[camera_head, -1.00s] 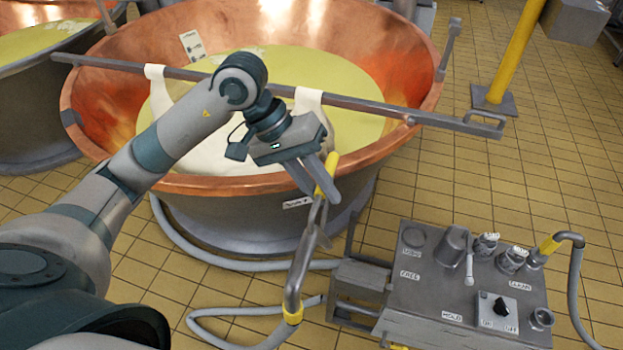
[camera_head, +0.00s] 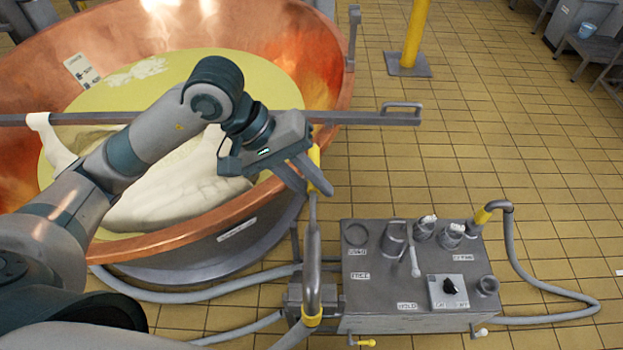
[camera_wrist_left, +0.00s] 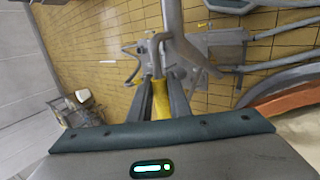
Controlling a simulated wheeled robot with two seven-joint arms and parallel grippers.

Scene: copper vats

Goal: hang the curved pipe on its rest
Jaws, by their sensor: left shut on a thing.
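The curved pipe (camera_head: 312,245) is a grey metal tube with a yellow grip at its top and a yellow collar at its lower end. My left gripper (camera_head: 312,178) is shut on the yellow grip, and the pipe hangs down from it. In the left wrist view the fingers (camera_wrist_left: 160,100) close around the yellow grip (camera_wrist_left: 160,98). In the head view the pipe passes in front of a grey bracket (camera_head: 294,297) at the left side of the metal console; contact between them cannot be told. Which part is the rest is not clear. My right gripper is not in view.
The console (camera_head: 372,295) has cups, a knob and labels on top. The copper vat (camera_head: 215,222) stands at left with a bar (camera_head: 365,118) across it. Grey hoses (camera_head: 170,292) lie on the floor. The tiled floor (camera_head: 530,150) at right is mostly clear.

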